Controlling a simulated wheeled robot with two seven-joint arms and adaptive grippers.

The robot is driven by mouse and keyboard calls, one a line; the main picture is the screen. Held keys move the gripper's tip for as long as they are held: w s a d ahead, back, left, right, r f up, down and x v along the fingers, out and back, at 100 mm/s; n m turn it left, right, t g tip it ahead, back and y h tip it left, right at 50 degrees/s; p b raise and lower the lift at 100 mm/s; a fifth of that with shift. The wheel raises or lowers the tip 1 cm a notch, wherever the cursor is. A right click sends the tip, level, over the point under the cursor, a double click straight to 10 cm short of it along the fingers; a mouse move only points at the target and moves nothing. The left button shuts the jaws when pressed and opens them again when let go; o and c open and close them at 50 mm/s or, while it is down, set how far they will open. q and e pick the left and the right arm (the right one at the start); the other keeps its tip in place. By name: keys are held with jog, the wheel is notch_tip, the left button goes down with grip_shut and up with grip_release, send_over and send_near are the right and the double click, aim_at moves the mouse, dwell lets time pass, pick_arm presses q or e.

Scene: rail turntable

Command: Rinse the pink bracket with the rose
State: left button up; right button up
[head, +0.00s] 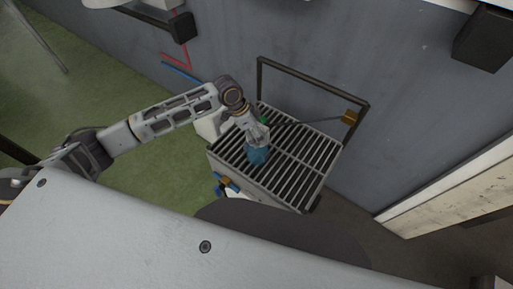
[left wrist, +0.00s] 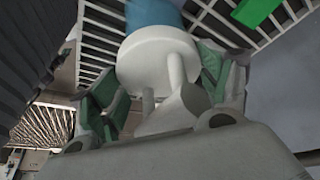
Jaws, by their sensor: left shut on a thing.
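My left gripper (head: 262,138) is over the slatted grate, pointing down, with a blue thing (head: 257,156) at its tip. In the left wrist view the gripper (left wrist: 160,92) is shut on a blue-and-white thing. It has a white round disc with short white pegs (left wrist: 156,55) between the green-padded fingers, and a blue part (left wrist: 153,12) beyond. I cannot tell whether it is the rose, or whether it touches the grate. No pink bracket shows in either view. My right gripper is not in view.
The grate (head: 310,158) tops a pale box-like stand with a dark upright frame (head: 312,78) behind it. A brass block (head: 350,117) sits on the frame. A green piece (left wrist: 257,10) lies near the gripper. A brass-and-blue fitting (head: 225,184) is at the front. A grey wall stands behind.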

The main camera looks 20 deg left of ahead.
pick_arm(q)
jog(key=shift+s+d+r+p, duration=0.1)
jog(key=shift+s+d+p, duration=0.15)
jog(key=shift+d, duration=0.6)
jog(key=shift+s+d, duration=0.1)
jog(key=shift+d, duration=0.15)
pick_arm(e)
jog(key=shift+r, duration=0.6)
pick_arm(q)
jog(key=shift+p, duration=0.3)
